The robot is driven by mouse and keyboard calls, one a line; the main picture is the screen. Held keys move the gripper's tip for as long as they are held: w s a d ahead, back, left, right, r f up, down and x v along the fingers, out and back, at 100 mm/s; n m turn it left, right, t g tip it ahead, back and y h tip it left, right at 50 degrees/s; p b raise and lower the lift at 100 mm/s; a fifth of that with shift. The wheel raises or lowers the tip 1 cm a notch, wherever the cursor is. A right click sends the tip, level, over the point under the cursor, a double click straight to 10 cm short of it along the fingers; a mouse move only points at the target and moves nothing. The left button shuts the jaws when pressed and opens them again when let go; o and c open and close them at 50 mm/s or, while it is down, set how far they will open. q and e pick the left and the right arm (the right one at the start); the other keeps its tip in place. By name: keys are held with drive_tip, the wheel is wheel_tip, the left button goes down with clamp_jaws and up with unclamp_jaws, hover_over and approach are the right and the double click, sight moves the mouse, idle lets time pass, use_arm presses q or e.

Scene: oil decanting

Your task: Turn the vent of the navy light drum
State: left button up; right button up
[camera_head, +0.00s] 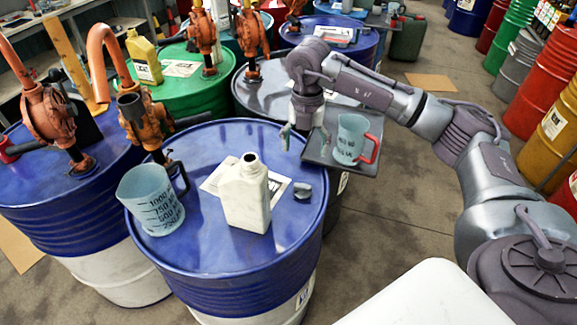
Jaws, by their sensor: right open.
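The navy drum with a light lower body (290,228) stands in the front middle. A small dark grey fitting (302,192) sits on its lid at the right, beside a white bottle; it looks like the vent, but its detail is too small to be sure. Another navy and white drum (50,215) stands at the left. My right gripper (300,143) is open and empty, pointing down near the far right rim of the front drum, behind and apart from the grey fitting. My left gripper is not in view.
On the front drum stand the white bottle (246,200), a measuring jug (152,200), a paper sheet (212,183) and an orange hand pump (140,122). A red-handled jug (350,138) stands on a dark tray (367,168) close right of my gripper.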

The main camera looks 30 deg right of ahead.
drive_tip(key=p, duration=0.2)
hover_over(303, 184)
drive_tip(key=f, duration=0.6)
drive_tip(key=shift+s+a, duration=0.1)
drive_tip(key=shift+s, duration=0.2)
drive_tip(key=f, duration=0.3)
drive_tip(key=shift+w+f+p, duration=0.25)
drive_tip(key=shift+p, duration=0.15)
wheel_tip(303, 184, down, 3)
drive_tip(key=shift+f+p, duration=0.1)
drive_tip(key=shift+p, duration=0.2)
drive_tip(key=shift+f, duration=0.3)
drive_tip(key=shift+c, duration=0.7)
drive_tip(key=c, duration=1)
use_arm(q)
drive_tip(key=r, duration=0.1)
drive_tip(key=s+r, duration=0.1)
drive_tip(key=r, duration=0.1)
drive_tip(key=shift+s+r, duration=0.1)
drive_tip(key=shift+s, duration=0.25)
